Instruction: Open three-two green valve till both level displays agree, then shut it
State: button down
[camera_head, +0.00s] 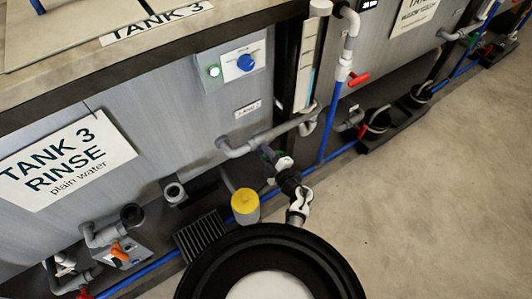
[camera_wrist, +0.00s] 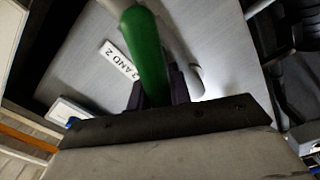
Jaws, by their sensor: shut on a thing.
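The green valve handle (camera_wrist: 146,55) runs up from between my gripper's dark fingers (camera_wrist: 157,88) in the wrist view. My gripper is shut on it. In the head view my gripper (camera_head: 276,168) is at the grey pipe below the small label, and only a dark green bit of the handle (camera_head: 267,152) shows. The label "3 AND 2" (camera_wrist: 119,61) is on the tank wall beside the handle. One sight gauge (camera_head: 305,75) shows a blue column. A dark display (camera_head: 369,4) is cut off by the top edge; I cannot read it. The valve's exact angle is unclear.
A red-handled valve (camera_head: 359,79) is on the pipe to the right. A yellow-capped post (camera_head: 245,201) and a black grate (camera_head: 200,235) stand near my arm. The floor (camera_head: 430,200) at right is clear.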

jog(key=n+b, duration=0.1)
jog(key=n, duration=0.1)
jog(key=f+n+b, duration=0.1)
jog(key=n, duration=0.2)
jog(key=shift+s+a+f+b, duration=0.1)
jog(key=shift+f+b, duration=0.05)
jog(key=shift+b, duration=0.2)
jog(key=shift+n, duration=0.3)
jog(key=c, duration=1.3)
grip_release()
jog(key=shift+s, duration=0.1)
